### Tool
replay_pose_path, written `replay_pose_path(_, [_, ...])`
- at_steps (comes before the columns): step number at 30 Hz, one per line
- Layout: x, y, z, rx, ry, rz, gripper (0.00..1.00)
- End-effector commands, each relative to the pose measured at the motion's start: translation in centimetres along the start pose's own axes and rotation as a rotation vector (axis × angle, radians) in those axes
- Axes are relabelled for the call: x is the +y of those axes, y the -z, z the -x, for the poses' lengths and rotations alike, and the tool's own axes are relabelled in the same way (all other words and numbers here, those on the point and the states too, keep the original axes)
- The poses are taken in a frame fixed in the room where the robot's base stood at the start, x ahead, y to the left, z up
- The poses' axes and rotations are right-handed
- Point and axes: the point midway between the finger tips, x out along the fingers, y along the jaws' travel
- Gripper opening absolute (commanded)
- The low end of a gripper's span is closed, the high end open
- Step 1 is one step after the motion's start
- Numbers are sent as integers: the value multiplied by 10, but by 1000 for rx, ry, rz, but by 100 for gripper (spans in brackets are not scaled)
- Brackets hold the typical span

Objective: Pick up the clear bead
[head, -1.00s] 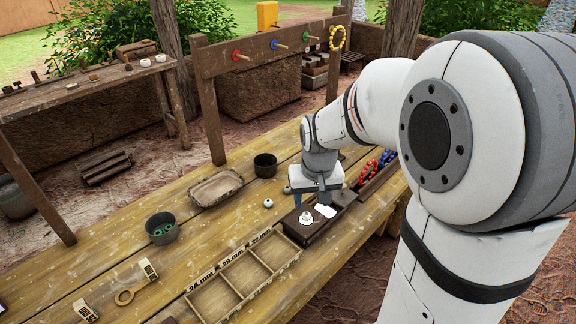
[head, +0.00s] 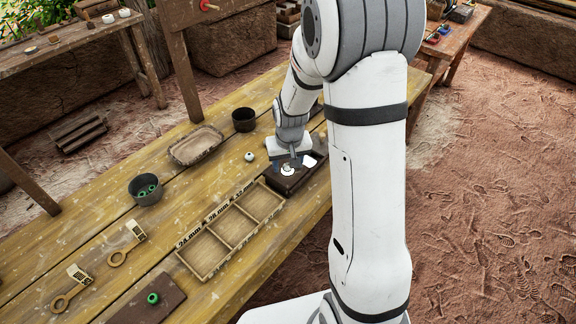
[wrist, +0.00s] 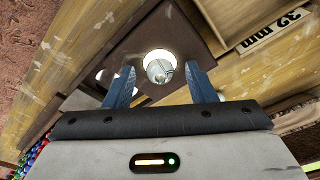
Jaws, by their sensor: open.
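The clear bead (wrist: 160,68) looks glassy and pale in the wrist view. It sits on a bright white round spot on a dark brown board (wrist: 185,28). In the head view the white spot (head: 287,170) shows on the same board (head: 283,184), under my gripper (head: 290,160). In the wrist view the two blue fingers of my gripper (wrist: 160,82) are apart, one on each side of the bead's near side. The bead appears just beyond the fingertips, with gaps at both sides. I cannot tell its exact height below them.
A divided wooden sorting tray (head: 232,227) lies close to the board. A white ball-like bead (head: 249,156), a shallow dish (head: 197,146), a dark cup (head: 244,120) and a grey bowl with green beads (head: 146,190) stand on the table. A green bead (head: 153,298) lies on another board.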

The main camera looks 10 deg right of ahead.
Motion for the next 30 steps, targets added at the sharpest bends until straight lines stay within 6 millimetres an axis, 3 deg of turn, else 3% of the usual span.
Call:
replay_pose_path(7, [0,0,-2,1,0,1,50])
replay_pose_path(24, [-1,0,-1,1,0,2,4])
replay_pose_path(30, [-1,0,-1,2,0,2,0])
